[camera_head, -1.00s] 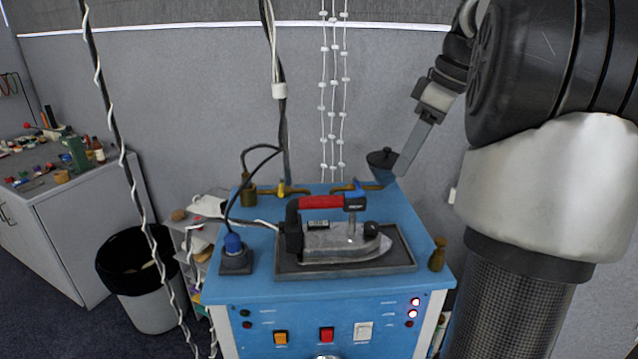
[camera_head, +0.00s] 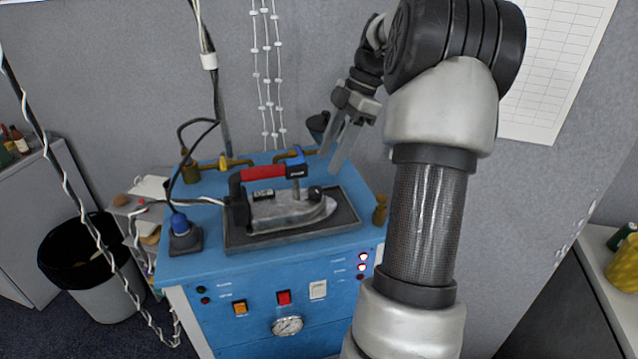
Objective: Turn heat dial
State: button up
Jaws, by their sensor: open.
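The iron (camera_head: 290,210) has a red and black handle and a grey metal body. It rests on a dark tray (camera_head: 240,241) on top of a blue station. A round black knob (camera_head: 315,193) sits on the iron's right end; I cannot tell if it is the heat dial. A round white gauge (camera_head: 288,325) is on the station's front, below the buttons. My gripper (camera_head: 332,160) is open and empty, pointing down, with two grey fingers apart. It appears above and behind the iron's right end, and I see no contact with it.
Brass pipes (camera_head: 235,163) run along the station's back edge, and a brass fitting (camera_head: 380,210) stands right of the tray. Hanging cables (camera_head: 213,90) rise at the left. A black-lined bin (camera_head: 95,285) stands on the floor at the left.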

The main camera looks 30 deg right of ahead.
aim_at(316, 190)
jog(key=x, duration=0.8)
jog(key=shift+c, duration=0.4)
jog(key=shift+r, duration=0.1)
jog(key=c, duration=1)
jog(key=shift+m+b, duration=0.3)
jog(key=shift+b, duration=0.1)
jog(key=shift+s+f+m+t+h+b, duration=0.1)
jog(key=shift+f+m+t+h+b, duration=0.2)
jog(key=shift+m+b, duration=0.55)
jog(key=m+t+b, duration=0.1)
jog(key=m, duration=0.1)
jog(key=shift+r+m+h+b, duration=0.1)
jog(key=shift+m+h+b, duration=0.2)
jog(key=shift+m+b, duration=0.1)
jog(key=m+b, duration=0.1)
jog(key=m+h+b, duration=0.1)
jog(key=m, duration=0.1)
jog(key=m+t+b, duration=0.1)
jog(key=m, duration=0.1)
jog(key=shift+s+a+r+h, duration=0.15)
jog(key=shift+s+a+h, duration=0.05)
jog(key=shift+a+h, duration=0.1)
jog(key=shift+m, duration=0.25)
